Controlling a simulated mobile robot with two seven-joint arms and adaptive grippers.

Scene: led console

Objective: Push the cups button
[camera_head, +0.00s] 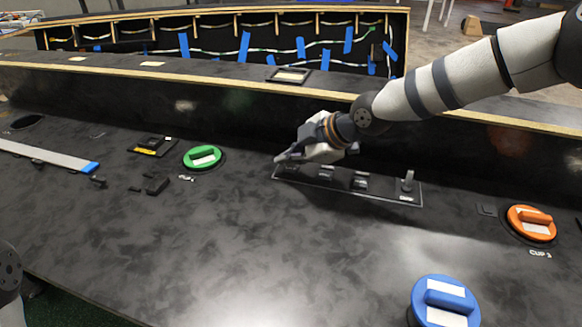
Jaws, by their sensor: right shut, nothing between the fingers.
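A black switch panel (386,197) lies on the dark console, with several small dark switches in a row. At its right end a lever (407,181) stands upright above a small white label that I cannot read for sure. My right gripper (280,158) is shut and empty, its tips pointing left over the panel's left end. It hides part of that end, and I cannot tell whether it touches a switch. I cannot tell which control is the cups button. My left gripper is out of view; only a part of my left arm shows at the left edge.
A green knob (203,157) is left of the panel. An orange knob (532,222) is to the right, and a blue knob (444,303) is at the lower right. A raised ledge (230,84) runs behind. The console's front middle is clear.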

